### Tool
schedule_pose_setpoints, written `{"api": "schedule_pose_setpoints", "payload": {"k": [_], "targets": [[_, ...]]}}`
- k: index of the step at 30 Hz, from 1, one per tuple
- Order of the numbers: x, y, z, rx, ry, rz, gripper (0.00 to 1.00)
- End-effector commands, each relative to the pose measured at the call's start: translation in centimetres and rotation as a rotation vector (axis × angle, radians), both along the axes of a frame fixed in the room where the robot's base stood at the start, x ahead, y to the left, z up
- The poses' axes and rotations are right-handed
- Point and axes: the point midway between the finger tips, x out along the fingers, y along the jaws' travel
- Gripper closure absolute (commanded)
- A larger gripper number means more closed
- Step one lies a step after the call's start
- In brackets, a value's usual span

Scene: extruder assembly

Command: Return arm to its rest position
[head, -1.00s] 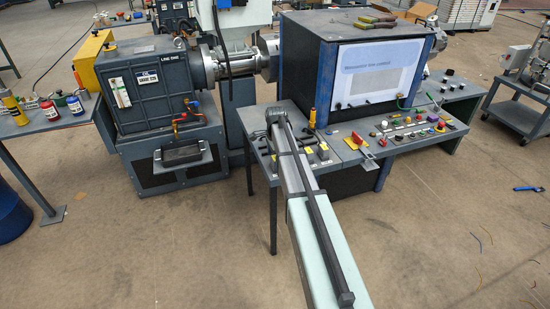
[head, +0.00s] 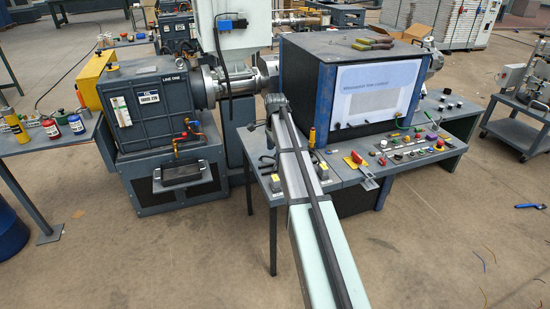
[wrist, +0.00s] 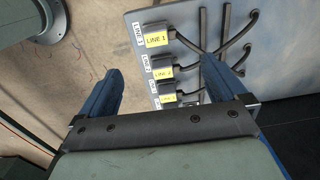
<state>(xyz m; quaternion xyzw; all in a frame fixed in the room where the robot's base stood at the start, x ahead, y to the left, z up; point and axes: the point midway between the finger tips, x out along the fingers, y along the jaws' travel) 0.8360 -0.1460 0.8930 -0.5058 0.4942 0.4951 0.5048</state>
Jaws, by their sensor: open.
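My gripper (wrist: 157,85) is open in the wrist view, with its two blue fingers wide apart and nothing between them in its grasp. Beyond the fingers is a grey panel (wrist: 215,20) with black plugs in a column, bearing yellow labels such as "LINE 1" (wrist: 156,40). Black cables run from them to the right. The gripper appears clear of the plugs, though the exact gap cannot be told. In the head view my arm (head: 318,245) reaches from the bottom edge up to the side table (head: 345,172), and hides the gripper there.
The control cabinet (head: 380,90) with its button desk (head: 430,150) stands right of my arm. A red-handled scraper (head: 360,165) lies on the near desk. The dark extruder drive unit (head: 155,100) stands left. Open floor (head: 440,250) lies at the lower right.

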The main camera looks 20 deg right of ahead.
Motion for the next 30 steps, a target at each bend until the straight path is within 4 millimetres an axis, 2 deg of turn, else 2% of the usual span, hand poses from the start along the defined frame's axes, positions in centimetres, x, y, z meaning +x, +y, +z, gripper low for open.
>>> {"api": "schedule_pose_setpoints", "payload": {"k": [14,17,24,30], "targets": [[0.0,0.0,0.4,-0.001,0.000,0.047,0.02],[0.2,0.0,0.4,-0.006,-0.009,0.152,0.02],[1.6,-0.3,0.4,-0.058,-0.091,0.555,0.02],[0.9,-0.2,0.4,-0.124,-0.153,0.828,0.02]]}}
